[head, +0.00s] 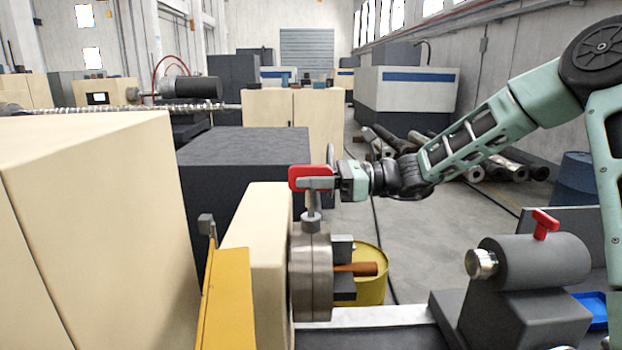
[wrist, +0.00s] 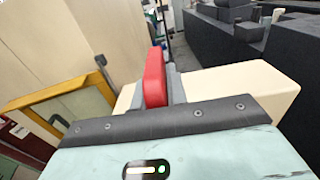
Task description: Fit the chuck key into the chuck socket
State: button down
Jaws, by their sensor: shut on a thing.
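The chuck key has a red handle (head: 309,172) and a grey shaft that points down. My gripper (head: 316,184) is shut on the red handle from the right and holds the key upright above the lathe chuck. The grey metal chuck (head: 312,275) is below, on the cream headstock. The shaft's lower end meets the top of the chuck in the head view; I cannot tell whether it is inside the socket, as the socket itself is hidden. In the wrist view the red handle (wrist: 154,78) stands between my grey fingers; the shaft and chuck are hidden there.
An orange-brown workpiece (head: 356,269) sticks out of the chuck jaws. The cream headstock (head: 262,240) and a yellow guard (head: 226,295) stand to the left. The grey tailstock (head: 535,262) with a red lever is at the right. A yellow barrel (head: 372,285) stands behind.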

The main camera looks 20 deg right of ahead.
jog(key=shift+f+b, duration=0.4)
jog(key=shift+f, duration=0.45)
jog(key=c, duration=1.3)
grip_release()
jog(key=shift+d+f, duration=0.1)
jog(key=shift+b+v, duration=2.85)
jog(key=shift+v, duration=5.8)
jog(key=shift+r, duration=0.2)
